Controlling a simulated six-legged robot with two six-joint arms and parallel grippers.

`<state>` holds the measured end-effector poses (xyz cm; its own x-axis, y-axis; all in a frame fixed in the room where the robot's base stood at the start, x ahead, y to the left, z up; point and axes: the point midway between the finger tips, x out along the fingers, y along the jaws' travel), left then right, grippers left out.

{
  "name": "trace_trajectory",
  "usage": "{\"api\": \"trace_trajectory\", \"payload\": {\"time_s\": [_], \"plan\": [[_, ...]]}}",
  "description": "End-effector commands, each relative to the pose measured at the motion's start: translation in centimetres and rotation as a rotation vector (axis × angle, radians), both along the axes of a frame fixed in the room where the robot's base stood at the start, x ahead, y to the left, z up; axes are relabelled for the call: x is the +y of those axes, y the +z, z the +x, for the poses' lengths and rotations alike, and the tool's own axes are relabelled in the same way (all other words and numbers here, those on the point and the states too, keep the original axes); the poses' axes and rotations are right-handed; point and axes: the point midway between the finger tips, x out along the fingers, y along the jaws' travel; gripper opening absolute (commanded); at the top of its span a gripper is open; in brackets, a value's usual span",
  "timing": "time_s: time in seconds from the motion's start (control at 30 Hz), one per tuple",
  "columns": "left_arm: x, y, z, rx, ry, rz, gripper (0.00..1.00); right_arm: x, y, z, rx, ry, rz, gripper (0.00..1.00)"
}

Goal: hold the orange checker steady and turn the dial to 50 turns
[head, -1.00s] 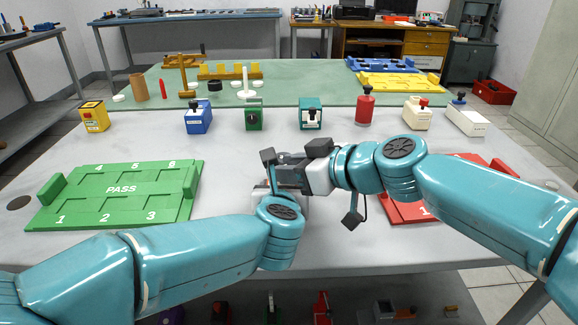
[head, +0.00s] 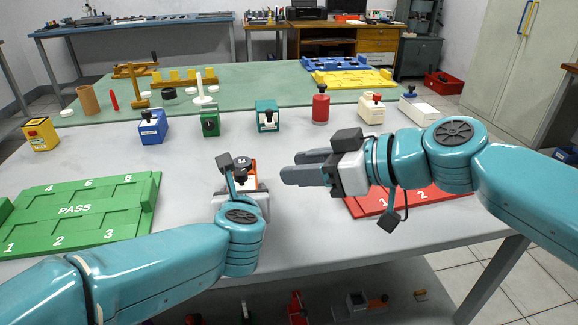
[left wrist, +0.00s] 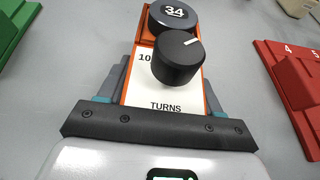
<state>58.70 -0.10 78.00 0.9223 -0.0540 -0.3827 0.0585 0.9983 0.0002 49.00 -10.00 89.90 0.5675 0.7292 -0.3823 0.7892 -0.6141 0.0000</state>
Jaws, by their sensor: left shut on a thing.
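The orange checker (head: 252,181) stands on the table with my left gripper (head: 241,186) shut on it. In the left wrist view, the fingers sit on both sides of the checker (left wrist: 138,93). Its white face carries a black dial (left wrist: 178,58) with a white pointer line aimed to the upper right. The round display (left wrist: 173,14) above reads 34, and the word TURNS shows below. The dial partly hides a "10" mark. My right gripper (head: 306,168) is open and empty, to the right of the checker and apart from it.
A green PASS tray (head: 75,209) lies at left; a red tray (head: 375,204) lies at right, partly behind my right arm. Several colored devices, including a blue one (head: 152,126) and a red one (head: 320,106), line the table's back. Bare table lies between checker and red tray.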

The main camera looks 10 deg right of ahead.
Motion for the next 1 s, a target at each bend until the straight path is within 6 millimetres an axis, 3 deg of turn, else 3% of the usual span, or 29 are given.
{"api": "trace_trajectory", "payload": {"time_s": [0.3,0.33,0.4,0.77,1.0], "plan": [[0.0,0.0,0.0,0.0,0.001,0.0,0.27,0.0,0.0,0.0,0.0,0.0,0.0,0.38],[0.0,0.0,0.0,0.0,0.001,0.0,0.7,0.0,0.0,0.0,0.0,0.0,0.0,0.38],[0.0,0.0,0.0,0.0,0.0,0.0,0.93,0.0,0.0,0.0,0.0,0.0,0.0,0.38],[0.0,0.2,-0.4,-0.001,-0.001,-0.001,0.94,0.0,0.0,0.0,0.0,-0.001,0.0,0.38],[0.2,2.1,-4.7,-0.004,-0.003,-0.001,0.94,0.0,0.0,0.0,0.0,-0.001,0.0,0.38]]}}
